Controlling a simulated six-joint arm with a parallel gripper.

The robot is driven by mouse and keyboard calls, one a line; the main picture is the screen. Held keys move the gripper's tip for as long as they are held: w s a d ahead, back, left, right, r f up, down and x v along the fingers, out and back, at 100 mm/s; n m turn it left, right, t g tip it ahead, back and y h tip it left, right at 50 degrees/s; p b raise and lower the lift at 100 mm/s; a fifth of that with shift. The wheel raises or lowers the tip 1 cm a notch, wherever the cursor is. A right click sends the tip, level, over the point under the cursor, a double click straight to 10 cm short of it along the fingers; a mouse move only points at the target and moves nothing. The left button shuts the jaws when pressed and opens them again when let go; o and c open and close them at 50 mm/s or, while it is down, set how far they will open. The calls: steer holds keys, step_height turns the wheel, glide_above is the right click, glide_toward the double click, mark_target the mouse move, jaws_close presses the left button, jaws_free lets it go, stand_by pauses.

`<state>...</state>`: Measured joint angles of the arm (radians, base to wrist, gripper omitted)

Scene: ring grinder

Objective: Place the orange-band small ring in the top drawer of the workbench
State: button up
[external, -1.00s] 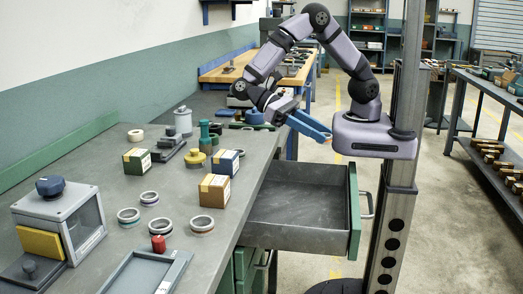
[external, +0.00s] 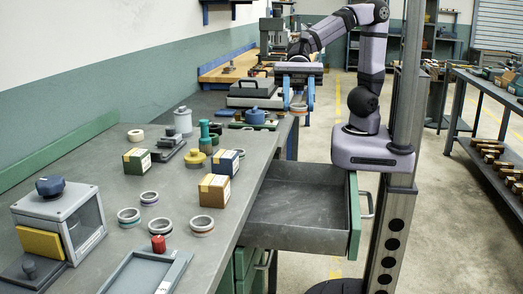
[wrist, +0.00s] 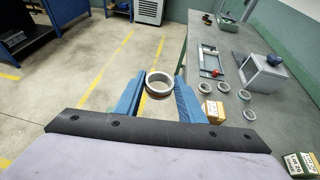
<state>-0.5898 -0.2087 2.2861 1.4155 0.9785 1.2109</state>
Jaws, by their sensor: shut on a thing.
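My gripper (external: 298,103) is shut on a small metal ring (external: 298,107), held between its blue fingertips. In the wrist view the ring (wrist: 159,84) sits between the fingers and shows a dark reddish-orange band on its lower side. The ring is in the air near the bench's right edge, beyond the drawer in the external view. The top drawer (external: 300,240) of the workbench is pulled open and its visible floor is empty. Its green front (external: 354,217) faces right.
Several other rings stay on the bench (external: 100,170), one with an orange-brown band (external: 202,226). Boxes (external: 214,190), a clear-sided case (external: 65,215) and a grey tray (external: 150,270) stand there too. My base column is right of the drawer. Open air lies above the drawer.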

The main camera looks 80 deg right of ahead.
glide_above(293, 222)
steer(key=a, duration=0.4)
step_height(293, 222, down, 24)
steer(key=shift+s+f, duration=0.2)
steer(key=shift+f, duration=0.15)
steer(key=shift+f, duration=4.85)
steer(key=o, duration=0.6)
steer(key=shift+f, duration=0.15)
steer(key=o, duration=0.5)
steer(key=shift+c, duration=0.2)
